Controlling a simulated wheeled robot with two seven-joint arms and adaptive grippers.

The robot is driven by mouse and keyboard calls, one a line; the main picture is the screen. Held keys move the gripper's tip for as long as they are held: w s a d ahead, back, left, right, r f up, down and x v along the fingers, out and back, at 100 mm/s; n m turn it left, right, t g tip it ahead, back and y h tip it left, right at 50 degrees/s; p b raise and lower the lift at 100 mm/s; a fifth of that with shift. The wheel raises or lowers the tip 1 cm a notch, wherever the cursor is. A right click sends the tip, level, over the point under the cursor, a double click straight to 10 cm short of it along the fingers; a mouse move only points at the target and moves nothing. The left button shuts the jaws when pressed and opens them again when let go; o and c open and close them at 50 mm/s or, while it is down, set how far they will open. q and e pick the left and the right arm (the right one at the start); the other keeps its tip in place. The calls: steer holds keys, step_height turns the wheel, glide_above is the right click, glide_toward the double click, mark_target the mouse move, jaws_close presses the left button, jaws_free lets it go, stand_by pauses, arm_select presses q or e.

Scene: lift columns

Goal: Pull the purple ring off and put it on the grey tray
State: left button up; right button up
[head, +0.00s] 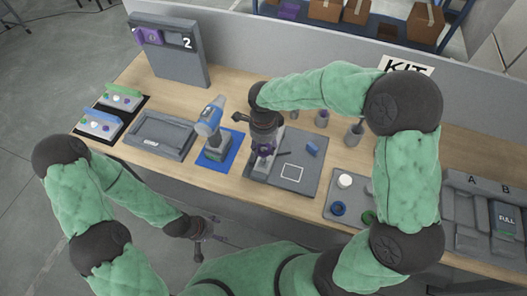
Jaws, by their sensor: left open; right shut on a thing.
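My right gripper (262,163) reaches down over the left part of a grey board (309,176) with a white square outline on it. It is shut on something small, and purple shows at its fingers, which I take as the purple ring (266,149). The gripper hides most of the ring and whatever it sits on. A shallow grey tray (183,151) with a raised rim and a small label lies to the left. My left gripper (205,239) is open and empty, low in front of the table's front edge.
A blue and grey tool (209,117) stands on a blue mat (229,151) between tray and board. Small racks (101,124) lie at the far left. A grey panel (172,62) marked 2 stands behind. Cups, round parts and grey bins (465,213) are on the right.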

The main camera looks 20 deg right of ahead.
steer(key=shift+r, duration=0.75)
steer(key=shift+r, duration=0.4)
steer(key=shift+r+p, duration=0.2)
steer(key=shift+p, duration=0.15)
step_height(320, 180, up, 7)
steer(key=p, duration=0.4)
stand_by(1.1)
